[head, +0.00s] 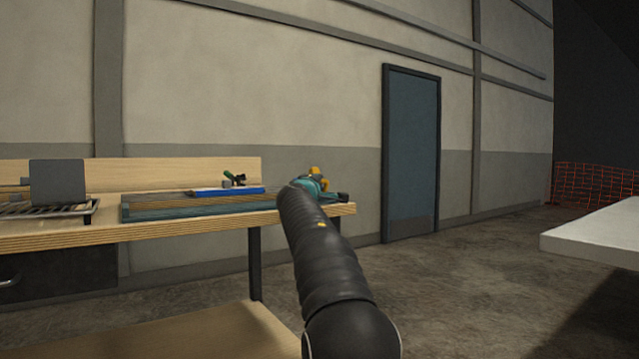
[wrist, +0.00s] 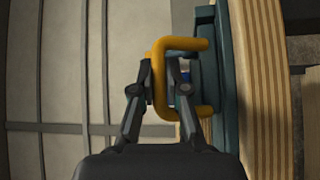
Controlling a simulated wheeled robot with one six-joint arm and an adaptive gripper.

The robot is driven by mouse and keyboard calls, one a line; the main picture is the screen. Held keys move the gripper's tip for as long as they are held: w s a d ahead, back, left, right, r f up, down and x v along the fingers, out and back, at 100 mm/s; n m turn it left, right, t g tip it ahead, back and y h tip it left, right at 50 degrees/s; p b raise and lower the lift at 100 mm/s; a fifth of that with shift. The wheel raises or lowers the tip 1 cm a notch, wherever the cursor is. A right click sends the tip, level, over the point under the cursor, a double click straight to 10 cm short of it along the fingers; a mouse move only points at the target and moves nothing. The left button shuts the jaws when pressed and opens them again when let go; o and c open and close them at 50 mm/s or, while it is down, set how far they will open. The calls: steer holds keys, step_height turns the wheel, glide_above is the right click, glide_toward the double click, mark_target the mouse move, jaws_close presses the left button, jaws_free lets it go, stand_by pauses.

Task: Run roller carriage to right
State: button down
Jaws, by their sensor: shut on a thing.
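The roller carriage (head: 313,183) is a teal body with a yellow handle (head: 318,171). It sits near the right end of a long teal rail (head: 160,210) on the wooden bench, and my arm hides part of it. In the wrist view the yellow U-shaped handle (wrist: 160,75) stands out from the teal side. My gripper (wrist: 164,82) has a dark finger on each side of the handle's bar and is shut on it. In the head view my gripper is hidden behind my arm.
A blue strip with a green-handled clamp (head: 235,180) lies on the rail, left of the carriage. A grey plate and rack (head: 57,182) stand at the bench's left. A dark block (head: 342,197) is at the rail's right end. A pale table (head: 600,232) is at right; floor between is clear.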

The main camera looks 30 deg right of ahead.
steer(key=shift+d, duration=0.1)
steer(key=c, duration=1.6)
jaws_free()
steer(key=shift+o, duration=0.8)
steer(key=shift+d, duration=0.2)
steer(key=shift+a, duration=0.15)
steer(key=shift+s+a, duration=0.35)
steer(key=shift+s, duration=0.05)
steer(key=v, duration=1.1)
steer(key=shift+d, duration=0.15)
